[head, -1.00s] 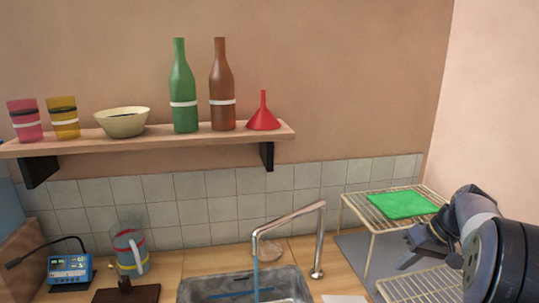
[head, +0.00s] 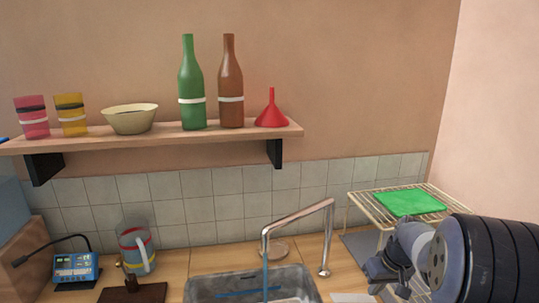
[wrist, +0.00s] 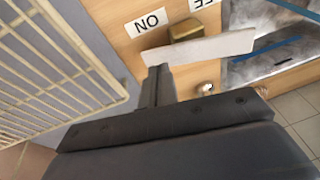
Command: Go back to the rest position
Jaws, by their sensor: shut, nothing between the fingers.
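My gripper (head: 378,272) is at the lower right of the head view, in front of the wire rack and right of the tap. In the wrist view its fingers (wrist: 158,80) are together, with nothing held between them. The fingertips appear close to a pale flat strip (wrist: 205,47) over the wooden counter; I cannot tell whether they touch it. My arm hides part of the rack's lower right.
A wire rack (head: 368,208) bearing a green mat (head: 409,203) stands at right. A curved tap (head: 330,235) rises behind the sink (head: 205,288). A jug (head: 134,250) and a blue meter (head: 76,268) stand left. The shelf (head: 80,142) holds bottles, cups, a bowl and a funnel.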

